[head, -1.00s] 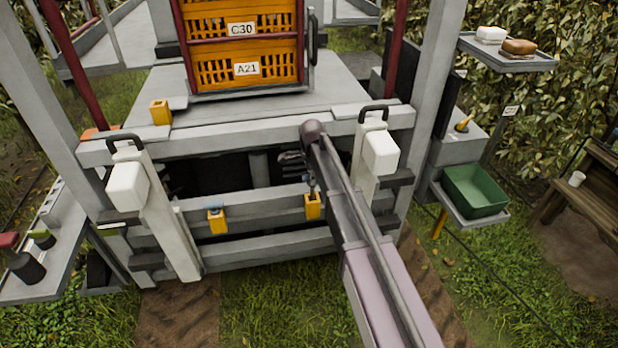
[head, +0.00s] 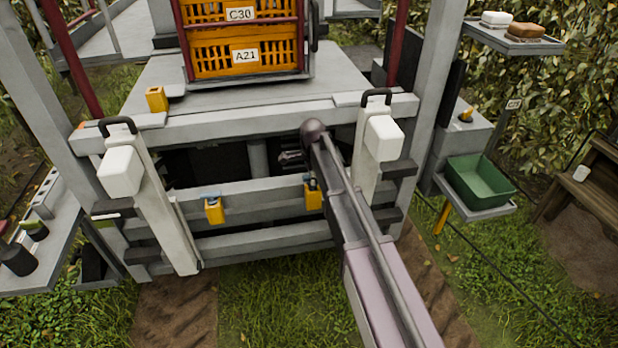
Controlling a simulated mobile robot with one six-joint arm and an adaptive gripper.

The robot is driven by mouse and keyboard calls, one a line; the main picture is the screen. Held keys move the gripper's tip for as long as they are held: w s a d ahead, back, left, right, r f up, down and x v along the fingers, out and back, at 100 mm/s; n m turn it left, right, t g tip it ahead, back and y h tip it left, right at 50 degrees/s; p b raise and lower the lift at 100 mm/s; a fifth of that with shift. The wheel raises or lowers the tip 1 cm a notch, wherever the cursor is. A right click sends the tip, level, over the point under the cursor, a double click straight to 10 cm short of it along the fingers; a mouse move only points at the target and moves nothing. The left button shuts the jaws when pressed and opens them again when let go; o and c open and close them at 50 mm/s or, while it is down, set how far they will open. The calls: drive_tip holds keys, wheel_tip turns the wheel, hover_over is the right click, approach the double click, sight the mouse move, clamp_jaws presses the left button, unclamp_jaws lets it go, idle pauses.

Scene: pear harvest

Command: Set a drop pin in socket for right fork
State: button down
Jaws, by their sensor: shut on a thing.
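The right fork's socket is the yellow block (head: 314,199) on the front crossbar, just left of my arm. A small dark drop pin (head: 312,184) stands at its top, and its lower end seems to be inside the block. My gripper (head: 311,178) is shut on the pin right above this socket; my arm hides much of it, so the fingers are hard to make out. A second yellow socket (head: 214,211) with a blue-grey top is on the same crossbar to the left.
White fork arms with black handles stand left (head: 120,172) and right (head: 384,138) of the sockets. An orange crate (head: 232,66) is on the platform behind. A green bin (head: 480,182) sits on a right-hand shelf. A yellow block (head: 156,99) is on the deck.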

drive_tip(key=shift+f+b, duration=0.3)
drive_tip(key=shift+f, duration=0.15)
idle(0.4)
drive_tip(key=shift+c, duration=2.1)
unclamp_jaws()
drive_tip(key=o, duration=0.4)
drive_tip(key=shift+w+r, duration=0.1)
drive_tip(key=shift+r+p, duration=3.45)
drive_tip(key=shift+p, duration=0.1)
